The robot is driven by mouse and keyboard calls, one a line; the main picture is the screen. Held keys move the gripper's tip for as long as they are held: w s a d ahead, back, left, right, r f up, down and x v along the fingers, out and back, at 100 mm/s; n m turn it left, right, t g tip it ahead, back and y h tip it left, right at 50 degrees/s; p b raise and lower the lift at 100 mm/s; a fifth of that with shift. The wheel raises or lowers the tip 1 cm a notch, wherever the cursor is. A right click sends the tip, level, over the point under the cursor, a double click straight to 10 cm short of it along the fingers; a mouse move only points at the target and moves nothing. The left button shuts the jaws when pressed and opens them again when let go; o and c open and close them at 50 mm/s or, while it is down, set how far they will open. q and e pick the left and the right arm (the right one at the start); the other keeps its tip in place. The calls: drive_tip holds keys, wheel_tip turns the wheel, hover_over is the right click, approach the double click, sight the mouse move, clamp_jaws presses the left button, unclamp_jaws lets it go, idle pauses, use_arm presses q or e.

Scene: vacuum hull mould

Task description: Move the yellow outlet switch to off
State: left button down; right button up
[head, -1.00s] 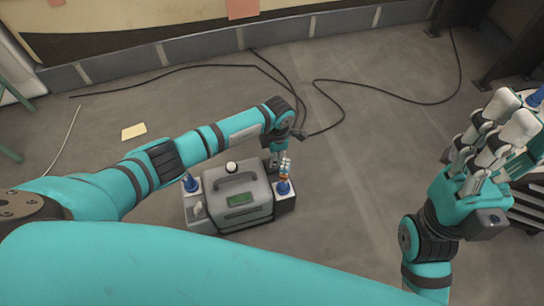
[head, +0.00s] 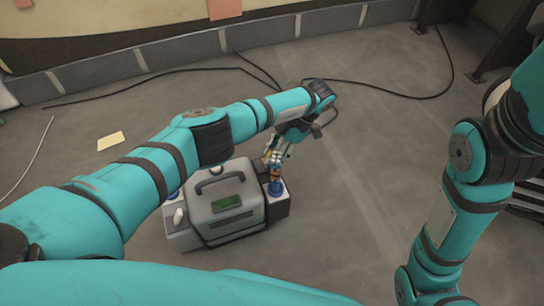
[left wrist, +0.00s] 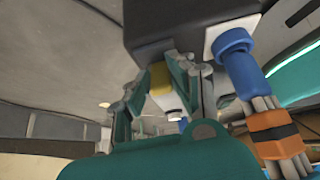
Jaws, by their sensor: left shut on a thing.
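The grey pump unit (head: 222,205) stands on the floor, with a handle and a green display. My left gripper (head: 272,160) is at its right side, by the blue fitting (head: 277,189). In the left wrist view, the yellow switch (left wrist: 160,76) with a white part below it is between the fingers of my left gripper (left wrist: 163,84), which is shut on it under the dark housing (left wrist: 175,28). In the head view the switch is hidden or too small to make out, so its position cannot be told. My right gripper is out of view.
A white lever (head: 178,216) is on the unit's left side. Black cables (head: 225,69) lie on the floor behind. Floor right of the unit is clear.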

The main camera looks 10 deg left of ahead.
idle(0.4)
use_arm(q)
drive_tip(key=c, duration=1.2)
unclamp_jaws()
drive_tip(key=shift+o, duration=0.2)
drive_tip(key=v, duration=0.7)
drive_tip(key=shift+w+d+r, duration=0.1)
drive_tip(key=shift+d+r, duration=0.05)
